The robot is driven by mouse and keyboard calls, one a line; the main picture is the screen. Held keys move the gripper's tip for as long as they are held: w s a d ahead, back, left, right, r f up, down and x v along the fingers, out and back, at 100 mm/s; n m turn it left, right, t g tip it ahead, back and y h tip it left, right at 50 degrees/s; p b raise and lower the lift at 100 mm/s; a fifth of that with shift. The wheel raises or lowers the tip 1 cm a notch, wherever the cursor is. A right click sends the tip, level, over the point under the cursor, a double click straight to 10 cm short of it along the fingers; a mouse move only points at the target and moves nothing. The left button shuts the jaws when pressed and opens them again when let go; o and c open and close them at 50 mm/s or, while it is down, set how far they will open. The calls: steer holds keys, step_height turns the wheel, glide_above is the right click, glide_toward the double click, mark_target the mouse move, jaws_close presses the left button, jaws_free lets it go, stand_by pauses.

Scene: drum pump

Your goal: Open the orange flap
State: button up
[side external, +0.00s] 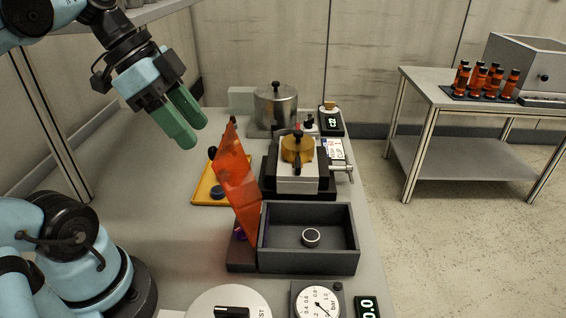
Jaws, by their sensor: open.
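The orange flap (236,182) is a translucent orange panel. It stands raised, close to upright and tilted a little to the left, along the left side of an open dark grey box (311,262). A round knob (311,237) with a light rim sits inside the box. My gripper (197,135) has green fingers and hangs above and to the left of the flap's top edge. Its fingers look slightly apart, with nothing seen between them. In this view there seems to be a gap between the fingers and the flap; the depth is hard to judge.
Behind the box stand a device with a brass-coloured top (297,149) and a metal pot (276,106). A yellow tray (207,190) lies left of the flap. A pressure gauge (317,303) is in front. The bench's left part is clear.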

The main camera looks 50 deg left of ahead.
steer(key=v, duration=0.7)
steer(key=shift+r, duration=0.2)
steer(key=shift+f, duration=0.1)
steer(key=x, duration=1.2)
steer(key=shift+s+a, duration=0.1)
steer(key=v, duration=1)
stand_by(0.6)
glide_toward(235, 186)
steer(key=w+a+f, duration=0.1)
steer(key=w+f, duration=0.2)
steer(key=shift+a, duration=0.4)
stand_by(2.0)
